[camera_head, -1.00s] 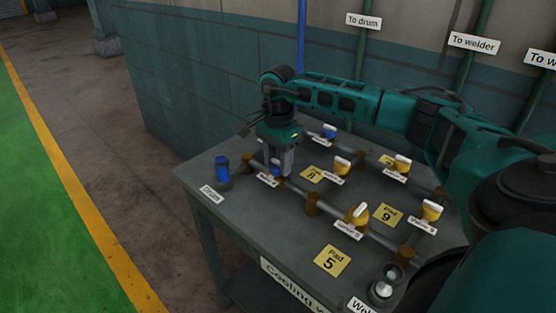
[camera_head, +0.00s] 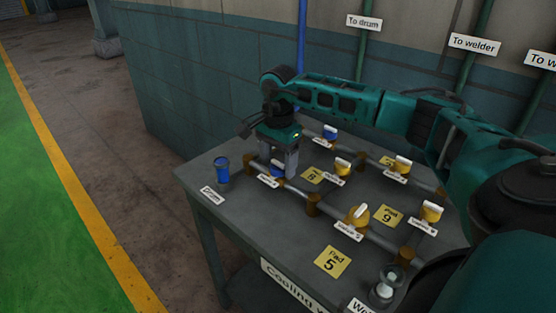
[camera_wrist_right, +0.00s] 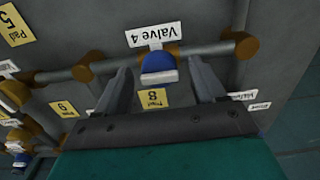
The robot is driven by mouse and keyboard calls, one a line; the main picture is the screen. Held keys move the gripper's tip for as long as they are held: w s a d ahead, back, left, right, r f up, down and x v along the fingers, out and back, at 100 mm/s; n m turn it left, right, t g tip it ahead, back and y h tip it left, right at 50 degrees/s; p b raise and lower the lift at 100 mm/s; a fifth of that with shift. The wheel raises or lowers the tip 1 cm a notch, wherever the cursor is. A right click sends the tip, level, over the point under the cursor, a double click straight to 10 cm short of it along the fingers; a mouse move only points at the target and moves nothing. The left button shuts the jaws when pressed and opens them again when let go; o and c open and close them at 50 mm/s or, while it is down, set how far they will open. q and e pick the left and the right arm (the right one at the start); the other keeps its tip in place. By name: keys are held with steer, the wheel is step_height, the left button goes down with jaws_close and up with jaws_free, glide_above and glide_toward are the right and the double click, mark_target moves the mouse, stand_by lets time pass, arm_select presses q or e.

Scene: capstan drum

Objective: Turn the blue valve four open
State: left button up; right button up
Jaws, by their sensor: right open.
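The blue valve handle labelled Valve 4 (camera_wrist_right: 158,64) is on the pipe in the right wrist view. Its white-topped bar appears to lie along the pipe. My right gripper (camera_wrist_right: 160,72) is open, with one finger on each side of the handle and gaps visible between. In the head view, the right gripper (camera_head: 279,170) points down over this blue handle (camera_head: 275,168), which is partly hidden by the fingers. My left gripper is not in view.
Another blue handle (camera_head: 330,132) stands behind the gripper. Yellow handles, such as Valve 5 (camera_head: 357,215), sit on the pipes to the right. A blue-filled sight glass (camera_head: 222,170) stands at the table's left, a clear one (camera_head: 387,286) at front right. The table (camera_head: 265,228) is bare at front left.

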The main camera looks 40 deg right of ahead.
mark_target(278, 162)
step_height(278, 162, up, 13)
stand_by(0.6)
steer(key=shift+f, duration=0.1)
stand_by(0.4)
